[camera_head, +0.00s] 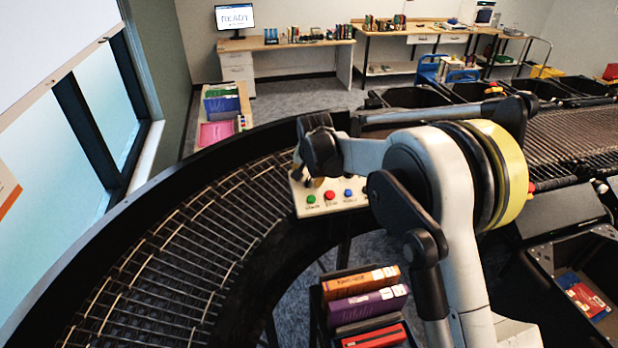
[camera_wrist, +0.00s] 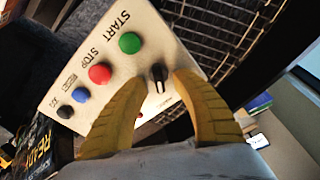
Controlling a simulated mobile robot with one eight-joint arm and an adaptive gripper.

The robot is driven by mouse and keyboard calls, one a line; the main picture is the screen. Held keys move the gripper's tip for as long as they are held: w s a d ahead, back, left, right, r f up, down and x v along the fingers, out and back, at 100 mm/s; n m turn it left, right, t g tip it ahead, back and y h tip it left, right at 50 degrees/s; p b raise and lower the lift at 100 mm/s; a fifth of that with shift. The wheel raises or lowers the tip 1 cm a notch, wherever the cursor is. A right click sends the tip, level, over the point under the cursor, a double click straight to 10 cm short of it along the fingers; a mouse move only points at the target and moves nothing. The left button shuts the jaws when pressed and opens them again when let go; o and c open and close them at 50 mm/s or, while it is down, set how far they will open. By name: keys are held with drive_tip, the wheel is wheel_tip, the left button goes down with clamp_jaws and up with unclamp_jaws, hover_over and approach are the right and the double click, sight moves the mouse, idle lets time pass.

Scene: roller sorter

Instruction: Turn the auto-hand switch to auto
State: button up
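The auto-hand switch is a black knob (camera_wrist: 158,76) on a light control box (camera_wrist: 90,46), seen in the wrist view. The lettering near the knob is too small to read, so its setting is unclear. The yellow fingers of my gripper (camera_wrist: 157,82) are open, one on each side of the knob. I cannot tell whether they touch it. On the same box are the green START button (camera_wrist: 130,43), the red STOP button (camera_wrist: 99,73) and a blue button (camera_wrist: 81,95). In the head view, the box (camera_head: 350,205) shows beside the conveyor, and my wrist hides the knob.
A curved roller conveyor (camera_head: 165,270) runs past the box on the left. A rack with several books (camera_head: 365,303) stands below it. Dark bins (camera_head: 412,97) line the far side of the conveyor. Desks with books and a READY monitor (camera_head: 235,17) stand at the back.

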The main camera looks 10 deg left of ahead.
drive_tip(key=shift+f, duration=0.1)
clamp_jaws()
drive_tip(key=shift+n+b, duration=0.4)
drive_tip(key=shift+a+f+n+b, duration=0.1)
drive_tip(key=shift+f+n+b, duration=0.05)
drive_tip(key=shift+n+b, duration=0.75)
drive_tip(key=n+b, duration=0.2)
drive_tip(key=shift+n+y, duration=0.3)
drive_tip(key=shift+n, duration=0.1)
drive_tip(key=n+b, duration=0.1)
drive_tip(key=n, duration=0.2)
drive_tip(key=shift+s+a+n+b, duration=0.1)
drive_tip(key=shift+a+n+b, duration=0.05)
drive_tip(key=shift+n+b, duration=0.2)
drive_tip(key=shift+s+a+n+g+b, duration=0.1)
drive_tip(key=shift+n+g+b, duration=0.35)
drive_tip(key=shift+n, duration=1)
